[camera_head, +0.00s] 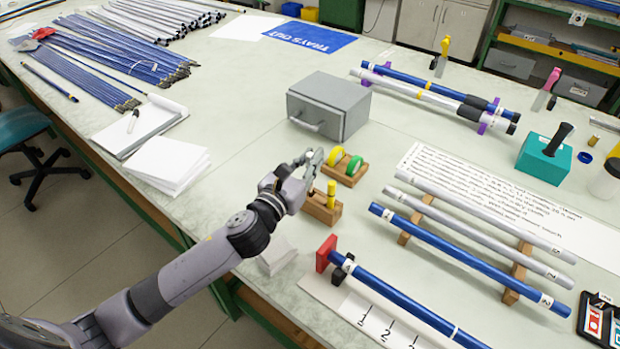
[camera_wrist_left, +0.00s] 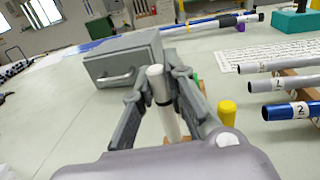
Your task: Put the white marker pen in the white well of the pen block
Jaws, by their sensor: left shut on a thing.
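My left gripper (camera_head: 312,162) is shut on the white marker pen (camera_wrist_left: 160,98). The wooden pen block (camera_head: 318,212) sits just below the gripper and holds a yellow pen (camera_head: 331,194), which also shows in the left wrist view (camera_wrist_left: 227,112). The pen's lower end and the white well are hidden, so I cannot tell whether the pen is in the well or above it. My right gripper is not in view.
A wooden holder with yellow and green rolls (camera_head: 347,166) stands close behind the block. A grey drawer box (camera_head: 330,105) is farther back. Rods on a wooden rack (camera_head: 408,228) lie to the right. A blue rod with a red end (camera_head: 395,297) lies in front.

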